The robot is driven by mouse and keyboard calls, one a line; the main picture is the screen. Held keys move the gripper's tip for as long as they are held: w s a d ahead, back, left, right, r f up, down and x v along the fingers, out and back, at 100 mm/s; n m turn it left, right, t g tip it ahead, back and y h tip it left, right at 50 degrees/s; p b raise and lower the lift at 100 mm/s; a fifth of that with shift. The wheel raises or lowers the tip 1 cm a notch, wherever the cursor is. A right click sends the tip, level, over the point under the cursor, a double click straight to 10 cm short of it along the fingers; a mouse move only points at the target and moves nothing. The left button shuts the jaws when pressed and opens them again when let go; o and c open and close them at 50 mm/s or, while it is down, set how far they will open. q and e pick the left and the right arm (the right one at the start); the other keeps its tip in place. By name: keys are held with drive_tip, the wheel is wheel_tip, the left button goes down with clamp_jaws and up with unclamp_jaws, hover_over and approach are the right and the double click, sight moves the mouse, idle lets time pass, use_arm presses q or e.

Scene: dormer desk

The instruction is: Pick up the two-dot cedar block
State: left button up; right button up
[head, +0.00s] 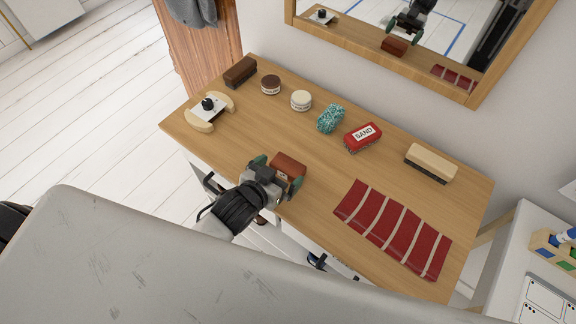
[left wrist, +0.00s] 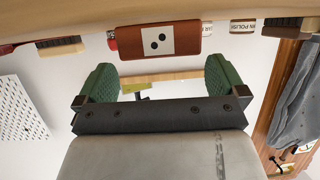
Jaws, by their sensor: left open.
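The two-dot cedar block (head: 289,167) is reddish brown and lies near the front edge of the wooden desk. In the left wrist view the block (left wrist: 183,41) shows a white label with two black dots. My left gripper (head: 272,174) is at the desk's front edge, right by the block. Its green-padded fingers are open and empty. In the left wrist view the block is just beyond the open fingers (left wrist: 160,80), across the gap between them. I cannot tell whether any finger touches it. My right gripper is not in view.
Along the back stand a dark brush (head: 240,71), two tins (head: 270,85) (head: 301,101), a teal bundle (head: 330,118), a red sand bag (head: 362,137) and a cream brush (head: 431,164). A red striped mat (head: 393,229) lies right. A mirror (head: 380,70) hangs behind.

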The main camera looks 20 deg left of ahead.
sight(287, 165)
use_arm(q)
drive_tip(key=x, duration=0.4)
drive_tip(key=shift+w+f, duration=0.2)
drive_tip(key=shift+w, duration=0.1)
drive_tip(key=c, duration=0.6)
drive_tip(key=shift+c, duration=0.2)
